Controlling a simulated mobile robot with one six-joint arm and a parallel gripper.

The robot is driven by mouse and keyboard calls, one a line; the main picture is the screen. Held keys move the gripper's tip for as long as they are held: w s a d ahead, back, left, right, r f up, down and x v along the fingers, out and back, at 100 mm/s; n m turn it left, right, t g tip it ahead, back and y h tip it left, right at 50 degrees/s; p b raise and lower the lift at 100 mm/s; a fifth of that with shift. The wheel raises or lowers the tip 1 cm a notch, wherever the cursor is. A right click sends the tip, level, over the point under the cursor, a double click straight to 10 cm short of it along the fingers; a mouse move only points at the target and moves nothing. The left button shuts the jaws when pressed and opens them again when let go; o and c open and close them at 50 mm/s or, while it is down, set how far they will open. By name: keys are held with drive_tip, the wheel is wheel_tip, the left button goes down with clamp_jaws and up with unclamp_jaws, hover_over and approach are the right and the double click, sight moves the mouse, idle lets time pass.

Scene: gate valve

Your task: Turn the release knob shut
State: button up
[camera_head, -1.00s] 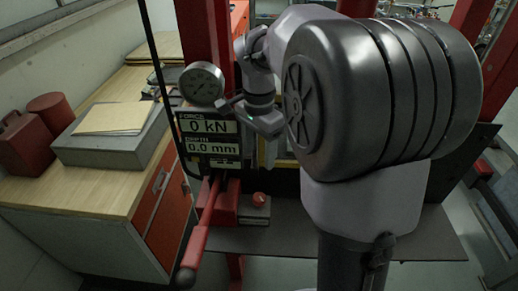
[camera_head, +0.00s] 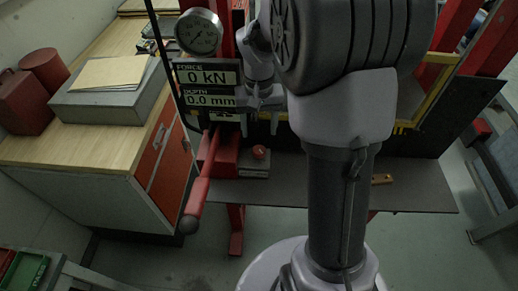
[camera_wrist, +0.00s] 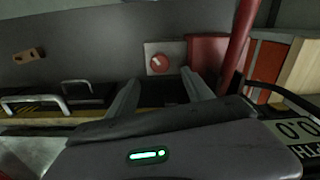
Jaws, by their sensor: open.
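The release knob (camera_head: 259,152) is a small round red knob on a grey block, right of the red pump body (camera_head: 221,158) with its long red lever (camera_head: 196,202). In the wrist view the knob (camera_wrist: 161,61) shows a pale mark on its face and sits on a light square plate. My gripper (camera_head: 260,122) is above the knob in the head view, fingers pointing down toward it. In the wrist view the two fingers of my gripper (camera_wrist: 161,80) are spread, with the knob beyond them, between their tips. The gripper is empty and apart from the knob.
The display (camera_head: 207,88) reads 0 kN and 0.0 mm, with a round gauge (camera_head: 199,32) above it. The lever and pump body stand close left of the knob. A small brown piece (camera_head: 381,180) lies on the dark plate (camera_head: 420,197), which is otherwise largely clear.

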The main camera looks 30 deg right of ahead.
sight(259, 149)
wheel_tip(259, 149, down, 9)
drive_tip(key=shift+r+b, duration=0.1)
drive_tip(key=shift+b, duration=0.85)
drive_tip(key=shift+c, duration=0.2)
clamp_jaws()
drive_tip(key=m+b, duration=0.1)
drive_tip(key=m, duration=0.2)
drive_tip(key=shift+m, duration=0.4)
drive_tip(key=shift+m+b, duration=0.75)
drive_tip(key=shift+m, duration=0.95)
